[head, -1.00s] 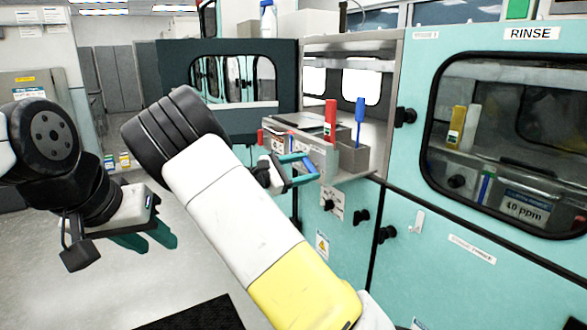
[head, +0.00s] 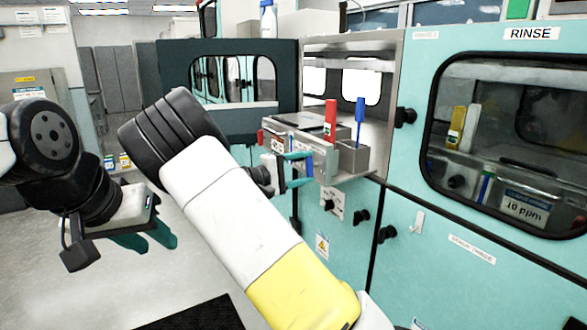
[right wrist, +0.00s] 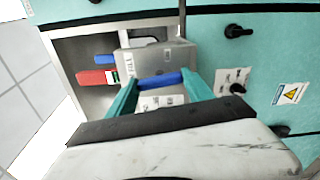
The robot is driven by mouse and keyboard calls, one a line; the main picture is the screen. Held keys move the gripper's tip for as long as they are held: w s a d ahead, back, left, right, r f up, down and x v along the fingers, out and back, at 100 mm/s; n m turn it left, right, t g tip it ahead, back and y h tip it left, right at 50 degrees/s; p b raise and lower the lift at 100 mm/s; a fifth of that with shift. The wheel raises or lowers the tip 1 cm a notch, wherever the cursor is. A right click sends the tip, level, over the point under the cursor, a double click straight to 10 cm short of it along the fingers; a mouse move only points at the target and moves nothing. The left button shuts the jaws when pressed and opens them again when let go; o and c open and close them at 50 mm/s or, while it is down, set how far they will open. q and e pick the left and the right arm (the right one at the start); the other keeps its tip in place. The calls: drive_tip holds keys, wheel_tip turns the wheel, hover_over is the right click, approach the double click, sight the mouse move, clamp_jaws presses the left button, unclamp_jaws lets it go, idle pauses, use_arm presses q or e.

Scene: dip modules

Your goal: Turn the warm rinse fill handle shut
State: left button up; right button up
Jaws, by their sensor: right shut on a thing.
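In the right wrist view a short blue handle (right wrist: 160,81) spans between the fingertips on the front of a grey metal box (right wrist: 178,54). A FILL label shows beside it; I cannot read whether it says warm rinse. My right gripper (right wrist: 160,88) is shut on this handle's ends with its teal fingers. My left gripper (head: 156,242) is open and empty over the floor at left.
A red upright lever (head: 330,116) and a blue upright lever (head: 360,112) stand close above my right gripper. A black knob (head: 361,216) is below. The open dark door (head: 175,72) is behind my right arm. The RINSE window (head: 510,140) is at right.

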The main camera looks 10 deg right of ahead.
drive_tip(key=shift+m, duration=0.8)
drive_tip(key=o, duration=1.4)
drive_tip(key=shift+c, duration=0.2)
drive_tip(key=shift+a, duration=0.15)
